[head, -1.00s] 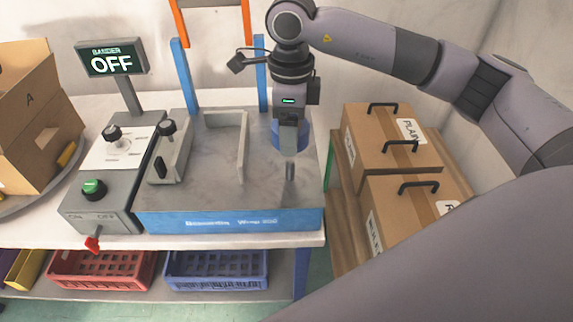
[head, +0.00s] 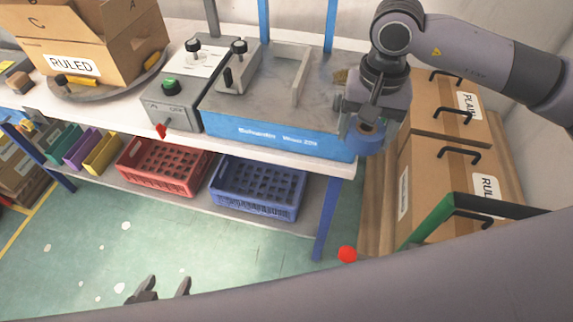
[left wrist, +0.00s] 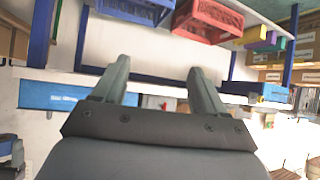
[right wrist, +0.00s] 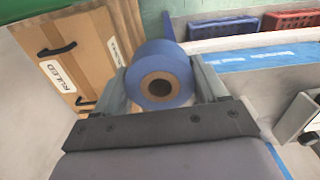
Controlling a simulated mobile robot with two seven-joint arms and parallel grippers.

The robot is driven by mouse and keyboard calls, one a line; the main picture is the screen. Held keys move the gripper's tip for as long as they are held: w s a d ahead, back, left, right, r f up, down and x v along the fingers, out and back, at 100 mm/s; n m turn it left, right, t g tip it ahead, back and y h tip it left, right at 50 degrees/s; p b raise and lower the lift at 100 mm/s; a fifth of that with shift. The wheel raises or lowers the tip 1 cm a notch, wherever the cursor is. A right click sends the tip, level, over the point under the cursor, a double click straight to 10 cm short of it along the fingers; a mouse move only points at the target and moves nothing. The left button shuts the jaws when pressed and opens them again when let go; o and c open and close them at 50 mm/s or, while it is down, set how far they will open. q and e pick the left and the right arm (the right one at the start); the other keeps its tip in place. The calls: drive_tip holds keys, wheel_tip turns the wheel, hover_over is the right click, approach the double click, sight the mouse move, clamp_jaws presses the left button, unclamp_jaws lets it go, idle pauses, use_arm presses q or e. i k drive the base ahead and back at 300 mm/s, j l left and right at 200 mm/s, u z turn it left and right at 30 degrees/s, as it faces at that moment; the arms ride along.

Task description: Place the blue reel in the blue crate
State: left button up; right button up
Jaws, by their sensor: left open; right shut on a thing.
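The blue reel (right wrist: 160,75) is held between the fingers of my right gripper (right wrist: 165,80), its brown core facing the right wrist camera. In the head view the reel (head: 362,138) is in my right gripper (head: 366,120), beside the right front corner of the bander machine, near the table's edge. The blue crate (head: 258,188) stands on the lower shelf, below and to the left of the reel. It also shows in the left wrist view (left wrist: 135,10). My left gripper (head: 160,290) is open and empty, low in front of the shelf.
A red crate (head: 165,167) stands left of the blue one, with yellow and purple bins (head: 82,148) further left. The bander machine (head: 280,134) sits on the table above. Cardboard boxes (head: 440,150) stand at the right. A table leg (head: 327,215) is right of the blue crate.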

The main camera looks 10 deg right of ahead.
sight(254, 191)
drive_tip(key=i+j+z, duration=0.1)
drive_tip(key=j, duration=0.25)
drive_tip(key=i+j, duration=0.2)
drive_tip(key=j, duration=0.2)
drive_tip(key=i+j+z, duration=0.15)
drive_tip(key=j, duration=0.25)
drive_tip(key=i+j, duration=0.15)
drive_tip(key=j, duration=0.25)
drive_tip(key=z, duration=0.05)
